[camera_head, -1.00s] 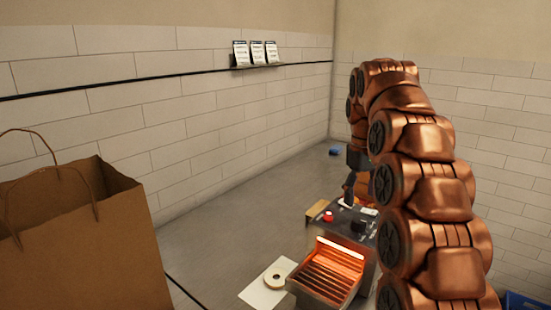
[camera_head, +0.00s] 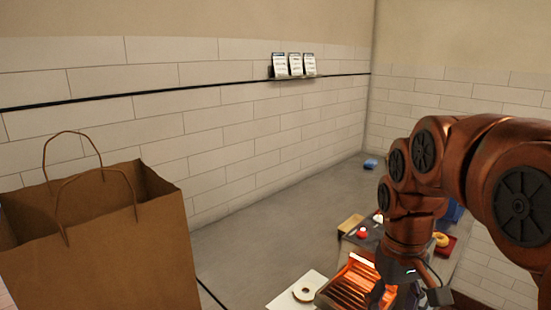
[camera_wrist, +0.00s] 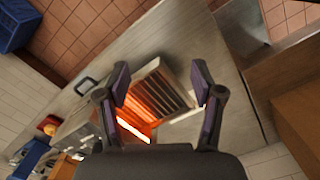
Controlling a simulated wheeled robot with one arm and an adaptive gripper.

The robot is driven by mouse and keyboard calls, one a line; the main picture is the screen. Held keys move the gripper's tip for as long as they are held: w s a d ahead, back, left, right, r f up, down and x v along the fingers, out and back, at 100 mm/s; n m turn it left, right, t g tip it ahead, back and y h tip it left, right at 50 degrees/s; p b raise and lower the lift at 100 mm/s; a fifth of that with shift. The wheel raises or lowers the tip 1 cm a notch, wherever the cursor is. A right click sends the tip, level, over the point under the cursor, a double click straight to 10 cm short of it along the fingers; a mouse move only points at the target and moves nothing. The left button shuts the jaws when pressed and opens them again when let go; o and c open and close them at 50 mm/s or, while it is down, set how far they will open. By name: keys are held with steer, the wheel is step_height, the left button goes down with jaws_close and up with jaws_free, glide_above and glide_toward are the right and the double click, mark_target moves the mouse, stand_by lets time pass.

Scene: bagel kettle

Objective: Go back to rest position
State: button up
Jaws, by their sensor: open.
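My gripper (camera_wrist: 160,75) is open in the wrist view, with its two dark fingers spread and nothing between them. Behind the gap lies a metal slatted tray with an orange-glowing heater (camera_wrist: 147,101); their distance apart is hard to judge. In the head view my gripper (camera_head: 405,290) hangs at the lower right, beside the same glowing tray (camera_head: 350,288), and the arm partly hides the appliance. A pale ring-shaped bagel (camera_head: 303,294) lies on a white sheet (camera_head: 283,301) left of the tray.
A large brown paper bag (camera_head: 110,250) stands at the left. A yellow ring (camera_head: 441,240) sits on a red dish behind my arm. A red button (camera_head: 362,233) tops the appliance. Small cards (camera_head: 295,65) stand on a wall ledge. The grey counter (camera_head: 260,235) is mostly clear.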

steer(key=s+a+f+m, duration=0.1)
steer(key=s+f, duration=0.4)
steer(key=s, duration=0.4)
steer(key=s+a+f+m, duration=0.1)
steer(key=s+f, duration=0.3)
steer(key=s, duration=0.5)
steer(key=shift+f+g, duration=0.35)
steer(key=shift+g, duration=0.05)
